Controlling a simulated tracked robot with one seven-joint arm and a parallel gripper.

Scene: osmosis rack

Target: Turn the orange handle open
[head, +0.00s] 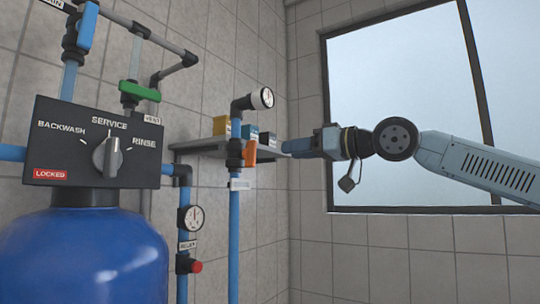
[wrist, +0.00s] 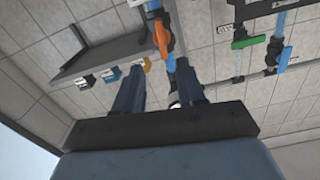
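The orange handle (head: 250,155) sits on a black valve body (head: 234,154) on a vertical blue pipe, below a gauge. It stands roughly upright, beside the pipe. In the wrist view the orange handle (wrist: 162,38) shows beyond the fingertips, roughly between their lines. My gripper (head: 286,147) is to the right of the handle in the head view, at about its height, with a visible gap. In the wrist view my gripper (wrist: 159,68) has its two fingers spread, with nothing between them. The fingers overlap each other in the head view.
A grey shelf (head: 200,146) with small boxes (head: 222,126) is on the wall behind the valve. A round gauge (head: 262,98) juts out above the handle. A blue tank (head: 85,255) with a control box stands at left. A window (head: 400,90) is behind my arm.

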